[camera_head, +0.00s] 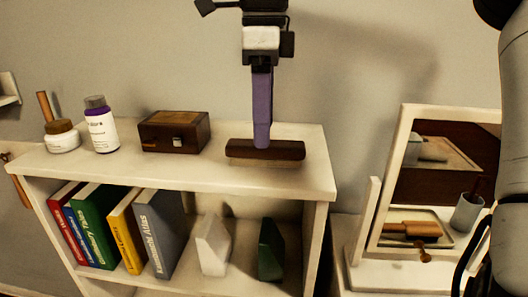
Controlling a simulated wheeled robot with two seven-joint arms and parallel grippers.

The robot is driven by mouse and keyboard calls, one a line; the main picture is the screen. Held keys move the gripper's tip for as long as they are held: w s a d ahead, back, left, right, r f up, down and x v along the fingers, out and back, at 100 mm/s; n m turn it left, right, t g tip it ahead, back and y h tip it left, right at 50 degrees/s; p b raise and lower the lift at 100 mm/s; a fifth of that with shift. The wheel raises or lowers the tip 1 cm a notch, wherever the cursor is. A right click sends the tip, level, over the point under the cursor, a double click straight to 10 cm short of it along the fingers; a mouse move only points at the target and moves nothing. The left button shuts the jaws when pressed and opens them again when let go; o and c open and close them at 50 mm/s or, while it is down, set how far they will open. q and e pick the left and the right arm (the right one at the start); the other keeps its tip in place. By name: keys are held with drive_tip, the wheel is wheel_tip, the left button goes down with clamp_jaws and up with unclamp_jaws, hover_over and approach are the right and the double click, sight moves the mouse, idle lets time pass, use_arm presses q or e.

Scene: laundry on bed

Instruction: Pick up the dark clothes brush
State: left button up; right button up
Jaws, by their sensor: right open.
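The dark clothes brush (287,151) is a long dark brown block. It lies near the front edge of the white shelf top, right of the wooden box. My right gripper (262,143) comes down from above, over the middle of the brush. Its purple fingers line up one behind the other, and the near fingertip overlaps the brush in the picture. The gripper is open, and the brush lies on the shelf. The far finger is mostly hidden, so I cannot tell whether the brush is between the fingers. My left gripper is not in view.
On the white shelf top (215,172) stand a dark wooden box (174,132), a white bottle (101,128) and a jar (62,139). Several books (118,228) stand below. At right is a framed mirror (397,170) with a grey cup (467,213).

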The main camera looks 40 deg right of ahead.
drive_tip(key=f, duration=0.4)
drive_tip(key=shift+s+d, duration=0.15)
drive_tip(key=shift+s, duration=0.05)
drive_tip(key=shift+w+f, duration=0.1)
drive_tip(key=shift+f, duration=0.3)
drive_tip(key=c, duration=1.2)
wheel_tip(320, 180, up, 10)
drive_tip(key=shift+r+p, duration=0.1)
drive_tip(key=shift+p, duration=0.25)
drive_tip(key=o, duration=0.5)
drive_tip(key=c, duration=0.3)
